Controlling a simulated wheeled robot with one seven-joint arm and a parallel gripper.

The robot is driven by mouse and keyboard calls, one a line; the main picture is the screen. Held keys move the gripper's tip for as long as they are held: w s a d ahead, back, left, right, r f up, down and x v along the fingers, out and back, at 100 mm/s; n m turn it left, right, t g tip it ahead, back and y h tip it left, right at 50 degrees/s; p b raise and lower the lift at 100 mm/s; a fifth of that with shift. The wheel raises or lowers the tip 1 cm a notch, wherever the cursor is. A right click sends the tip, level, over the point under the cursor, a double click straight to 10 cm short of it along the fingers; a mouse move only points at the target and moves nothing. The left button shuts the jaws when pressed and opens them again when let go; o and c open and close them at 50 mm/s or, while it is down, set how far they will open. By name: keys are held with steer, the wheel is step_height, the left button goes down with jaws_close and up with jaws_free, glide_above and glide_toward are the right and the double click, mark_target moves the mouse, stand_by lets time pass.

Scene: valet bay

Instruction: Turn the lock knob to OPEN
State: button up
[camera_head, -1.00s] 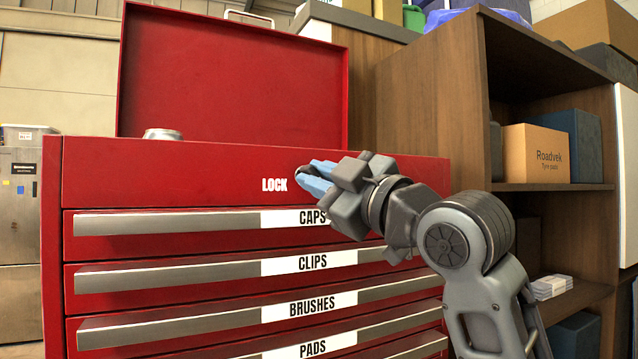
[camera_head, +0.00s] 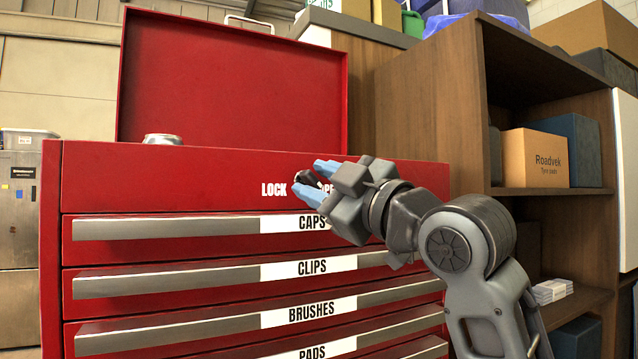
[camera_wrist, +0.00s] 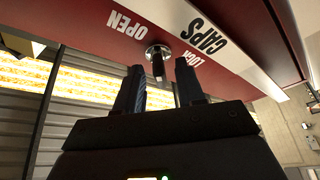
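The lock knob (camera_head: 307,179) is on the red top panel of the tool chest (camera_head: 170,175), between the LOCK label (camera_head: 274,190) and the partly hidden OPEN label (camera_head: 326,188). In the wrist view the knob (camera_wrist: 157,53) has a silver round base and a dark grip, with OPEN and LOCK on either side. My gripper (camera_head: 318,180) is open with blue fingers. In the wrist view its fingertips (camera_wrist: 161,67) lie either side of the dark grip, with a gap on both sides. I cannot tell which label the knob points to.
Drawers marked CAPS, CLIPS (camera_head: 312,267), BRUSHES and PADS have protruding handles below the knob. The chest's red lid (camera_head: 230,80) stands open. A wooden shelf (camera_head: 430,110) with boxes stands close on the right. A silver can top (camera_head: 162,139) shows at the chest's upper edge.

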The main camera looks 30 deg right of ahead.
steer(key=b+v, duration=0.2)
steer(key=v, duration=0.5)
steer(key=shift+s, duration=0.3)
steer(key=shift+d+f, duration=0.1)
steer(key=shift+f, duration=0.05)
steer(key=s+a+f+m+g+h, duration=0.1)
steer(key=s+f+m+h, duration=0.2)
steer(key=f, duration=0.8)
steer(key=s+a+f+m+h, duration=0.1)
steer(key=s+f+m, duration=0.2)
steer(key=f+m, duration=0.5)
steer(key=s+a+f+m+g+h, duration=0.15)
steer(key=s+f, duration=0.25)
steer(key=f, duration=0.9)
steer(key=s+f+g, duration=0.1)
steer(key=s+f, duration=0.4)
steer(key=s, duration=0.8)
steer(key=s+f+g, duration=0.2)
steer(key=s+f, duration=0.4)
steer(key=s, duration=0.7)
steer(key=shift+s+a+f, duration=0.2)
steer(key=shift+a+f, duration=0.05)
steer(key=shift+o, duration=0.2)
steer(key=shift+y, duration=0.25)
